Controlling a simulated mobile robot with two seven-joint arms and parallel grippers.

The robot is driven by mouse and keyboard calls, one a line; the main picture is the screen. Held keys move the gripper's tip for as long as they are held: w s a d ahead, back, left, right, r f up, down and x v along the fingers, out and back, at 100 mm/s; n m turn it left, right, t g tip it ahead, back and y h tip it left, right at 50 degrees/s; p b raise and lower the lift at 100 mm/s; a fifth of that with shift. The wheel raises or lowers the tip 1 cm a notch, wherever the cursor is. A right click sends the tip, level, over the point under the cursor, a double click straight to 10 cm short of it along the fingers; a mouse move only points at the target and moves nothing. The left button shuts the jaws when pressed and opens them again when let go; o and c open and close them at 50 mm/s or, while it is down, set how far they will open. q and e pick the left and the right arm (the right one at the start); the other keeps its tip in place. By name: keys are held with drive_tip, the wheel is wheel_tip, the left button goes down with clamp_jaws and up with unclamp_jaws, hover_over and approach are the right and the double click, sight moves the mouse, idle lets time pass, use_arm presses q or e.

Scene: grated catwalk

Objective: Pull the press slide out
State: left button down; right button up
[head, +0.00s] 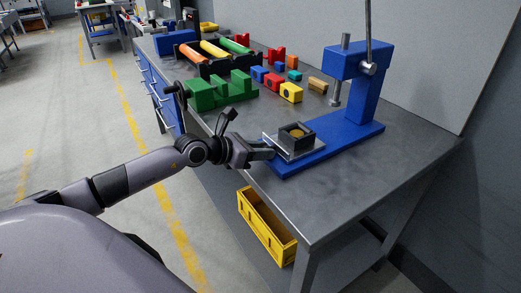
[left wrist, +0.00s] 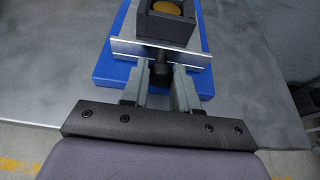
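The blue press (head: 358,88) stands on the workbench with its ram (head: 336,92) raised above its long blue base (head: 333,141). The press slide (head: 291,150) is a silver plate near the front end of the base. It carries a black box-shaped nest (head: 297,132) with a yellowish disc inside. The nest sits forward of the ram. In the left wrist view, the slide's front edge (left wrist: 185,52) has a dark handle (left wrist: 160,62) sticking out. My left gripper (head: 268,148) has its fingers on both sides of this handle, closed in on it. My right gripper is not in view.
A green fixture (head: 220,91) and a black rack (head: 206,62) with coloured cylinders stand on the bench (head: 385,165) behind the arm. Several small coloured blocks lie left of the press. A yellow bin (head: 266,226) hangs at the bench's front. The bench's near right corner is clear.

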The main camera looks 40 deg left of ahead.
use_arm(q)
drive_tip(key=c, duration=0.9)
unclamp_jaws()
drive_tip(key=shift+o, duration=0.2)
drive_tip(key=v, duration=0.7)
